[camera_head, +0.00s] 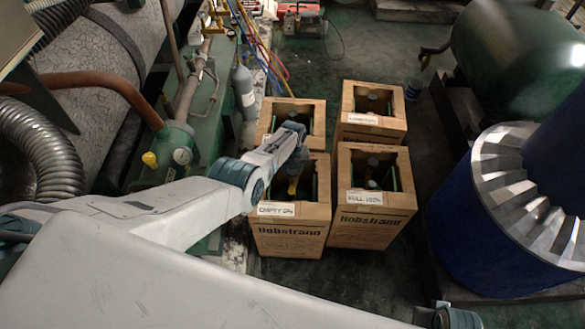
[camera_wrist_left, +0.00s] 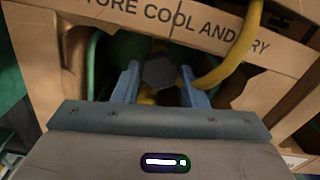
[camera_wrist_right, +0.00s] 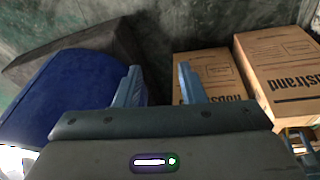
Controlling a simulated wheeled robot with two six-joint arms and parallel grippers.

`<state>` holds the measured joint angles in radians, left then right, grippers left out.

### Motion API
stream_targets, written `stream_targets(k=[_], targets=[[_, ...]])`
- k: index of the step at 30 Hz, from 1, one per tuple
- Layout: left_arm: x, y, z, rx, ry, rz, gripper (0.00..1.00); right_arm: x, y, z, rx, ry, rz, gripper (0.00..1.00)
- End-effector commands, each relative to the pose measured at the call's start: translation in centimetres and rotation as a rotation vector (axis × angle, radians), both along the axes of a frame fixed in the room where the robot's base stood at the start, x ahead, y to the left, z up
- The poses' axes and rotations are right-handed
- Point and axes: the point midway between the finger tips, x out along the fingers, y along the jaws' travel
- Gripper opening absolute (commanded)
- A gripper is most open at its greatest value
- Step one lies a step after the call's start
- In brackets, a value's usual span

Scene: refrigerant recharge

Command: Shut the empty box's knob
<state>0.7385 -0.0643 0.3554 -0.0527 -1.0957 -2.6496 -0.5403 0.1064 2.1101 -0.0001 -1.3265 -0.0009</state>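The empty box (camera_head: 290,232) is the front-left cardboard box, with a label that appears to read "EMPTY". A dark, faceted knob (camera_wrist_left: 159,73) shows inside it in the left wrist view, above a yellowish part. My left gripper (camera_wrist_left: 159,80) is open, with one finger on each side of the knob; I cannot tell whether either touches it. In the head view my left arm reaches over this box and hides part of its opening. My right gripper (camera_wrist_right: 160,80) is open and empty, away from the boxes.
A box labelled "FULL" (camera_head: 372,228) stands right beside the empty one, with two more boxes behind. A yellow hose (camera_wrist_left: 238,55) curves close to the left gripper's right finger. A large blue cylinder (camera_wrist_right: 75,95) is near the right gripper.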

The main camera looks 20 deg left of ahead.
Motion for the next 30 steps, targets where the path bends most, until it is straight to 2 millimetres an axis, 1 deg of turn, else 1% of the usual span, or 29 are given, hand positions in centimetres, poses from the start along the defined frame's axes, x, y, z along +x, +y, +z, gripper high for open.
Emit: stream_targets(k=[1, 2, 3, 11, 15, 16, 23, 30], targets=[[0.0, -0.1, 0.0, 0.0, 0.001, 0.0, 0.49, 0.0, 0.0, 0.0, 0.0, 0.0, 0.0, 0.36], [0.0, -0.1, 0.0, 0.0, 0.001, 0.0, 0.55, 0.0, 0.0, 0.0, 0.0, 0.0, 0.0, 0.36], [0.0, -0.1, 0.0, 0.0, 0.001, 0.0, 0.57, 0.0, 0.0, 0.0, 0.0, -0.001, 0.0, 0.36], [0.0, 0.0, 0.0, 0.0, 0.0, 0.001, 0.57, 0.1, 0.0, 0.1, 0.0, -0.003, 0.0, 0.36], [0.0, 0.0, 0.5, 0.0, -0.001, 0.001, 0.57, 0.6, 0.0, 0.2, 0.001, -0.014, 0.0, 0.36], [0.0, 0.0, 0.7, 0.0, -0.001, 0.001, 0.57, 0.7, -0.1, -0.4, 0.001, -0.01, -0.001, 0.36], [0.0, 0.0, 2.6, 0.0, 0.0, 0.001, 0.57, -0.3, -0.5, -5.0, 0.003, 0.034, -0.009, 0.36], [0.0, 0.0, 5.0, 0.001, -0.002, 0.001, 0.57, -2.0, -0.9, -9.6, 0.006, 0.07, -0.016, 0.36]])
